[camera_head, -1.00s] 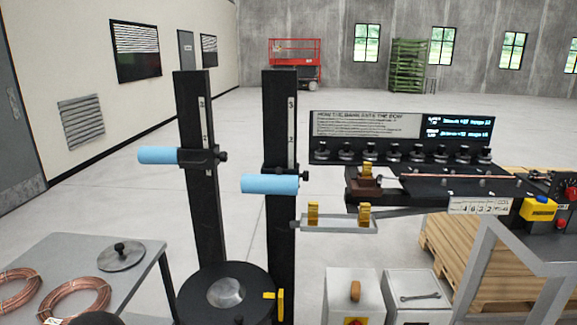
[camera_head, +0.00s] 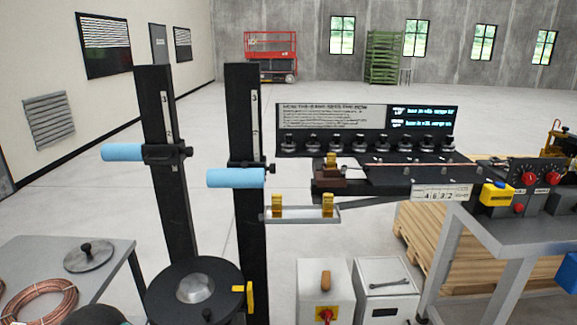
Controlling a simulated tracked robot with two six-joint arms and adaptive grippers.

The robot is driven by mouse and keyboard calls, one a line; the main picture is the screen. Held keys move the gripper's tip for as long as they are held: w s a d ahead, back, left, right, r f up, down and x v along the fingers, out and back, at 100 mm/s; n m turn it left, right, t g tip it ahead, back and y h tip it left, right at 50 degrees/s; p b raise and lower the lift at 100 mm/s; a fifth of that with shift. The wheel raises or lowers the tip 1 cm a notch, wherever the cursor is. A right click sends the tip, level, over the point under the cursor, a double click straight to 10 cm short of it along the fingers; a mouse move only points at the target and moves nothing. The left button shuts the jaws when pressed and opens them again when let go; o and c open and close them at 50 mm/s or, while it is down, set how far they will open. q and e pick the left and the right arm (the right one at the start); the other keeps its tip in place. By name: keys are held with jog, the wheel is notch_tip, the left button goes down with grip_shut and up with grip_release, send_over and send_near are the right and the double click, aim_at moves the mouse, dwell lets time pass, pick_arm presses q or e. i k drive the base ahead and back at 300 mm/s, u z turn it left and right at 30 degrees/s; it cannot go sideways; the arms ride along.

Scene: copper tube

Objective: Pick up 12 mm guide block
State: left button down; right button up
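Two small brass-yellow blocks stand upright on a light grey tray (camera_head: 302,215), a left block (camera_head: 277,204) and a right block (camera_head: 328,204). Another brass-yellow piece (camera_head: 331,160) sits on a brown holder (camera_head: 328,176) at the left end of the black bench machine. No size marking is legible on any of them, so I cannot tell which is the 12 mm guide block. Neither of my grippers is in view.
Two black posts (camera_head: 245,160) with blue rollers (camera_head: 236,178) rise left of the tray, beside a round black turntable (camera_head: 193,294). A grey table (camera_head: 40,245) holds copper coils (camera_head: 45,300). Grey boxes (camera_head: 325,285) stand below the tray. A wooden pallet stack (camera_head: 420,240) is behind.

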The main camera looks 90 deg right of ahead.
aim_at(331, 156)
jog(key=k, duration=2.85)
jog(key=z, duration=1.15)
jog(key=i, duration=1)
jog(key=z, duration=0.05)
